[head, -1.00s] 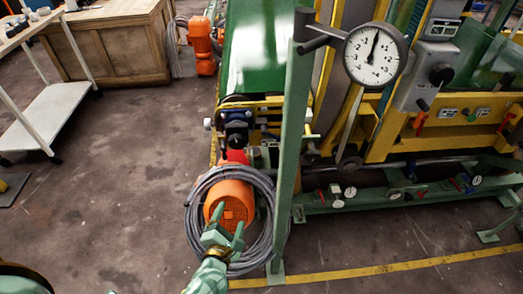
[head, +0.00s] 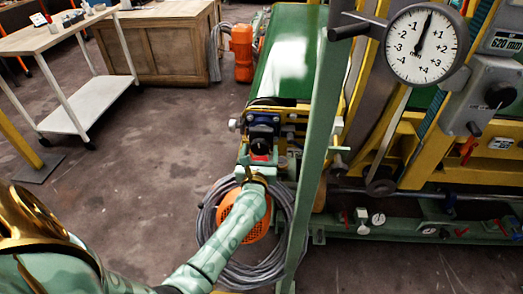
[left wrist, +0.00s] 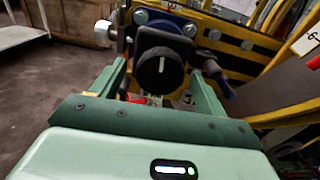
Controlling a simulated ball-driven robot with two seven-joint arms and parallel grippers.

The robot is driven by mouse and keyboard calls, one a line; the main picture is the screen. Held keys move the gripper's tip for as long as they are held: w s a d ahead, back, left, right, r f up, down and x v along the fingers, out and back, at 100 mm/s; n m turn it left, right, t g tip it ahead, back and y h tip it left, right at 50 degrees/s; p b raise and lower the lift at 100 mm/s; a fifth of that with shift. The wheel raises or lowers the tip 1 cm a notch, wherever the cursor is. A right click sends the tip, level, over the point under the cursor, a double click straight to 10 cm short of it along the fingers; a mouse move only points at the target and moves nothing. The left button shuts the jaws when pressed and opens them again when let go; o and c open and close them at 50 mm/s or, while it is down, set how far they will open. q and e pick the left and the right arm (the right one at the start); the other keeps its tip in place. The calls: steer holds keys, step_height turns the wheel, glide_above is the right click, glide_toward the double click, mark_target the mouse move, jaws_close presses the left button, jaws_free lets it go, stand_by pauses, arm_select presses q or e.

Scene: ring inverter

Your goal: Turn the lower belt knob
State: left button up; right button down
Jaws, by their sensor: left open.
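The belt knob, a black round knob with a white pointer line (left wrist: 160,70), faces me on a dark blue mount in the left wrist view. Its pointer line is close to vertical. In the head view the knob (head: 260,147) sits small at the near end of the green belt. My left gripper (left wrist: 157,74) is open, with one green finger at each side of the knob in that picture. I cannot tell whether the fingers touch it. In the head view the left gripper (head: 261,165) is just below the knob, partly hidden by its own wrist.
A green post (head: 320,150) with a dial gauge (head: 421,45) stands close right of my left arm. A grey hose coil (head: 287,215) and an orange motor (head: 257,232) lie below the forearm. Open floor spreads to the left, before a white trolley (head: 92,108).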

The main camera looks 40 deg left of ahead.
arm_select(q)
steer(key=shift+x, duration=0.75)
arm_select(e)
steer(key=shift+d+f, duration=0.2)
steer(key=shift+d, duration=0.05)
steer(key=shift+d, duration=0.1)
arm_select(q)
steer(key=c, duration=1)
arm_select(e)
steer(key=shift+d, duration=0.2)
steer(key=shift+w+r, duration=0.1)
steer(key=shift+r, duration=0.05)
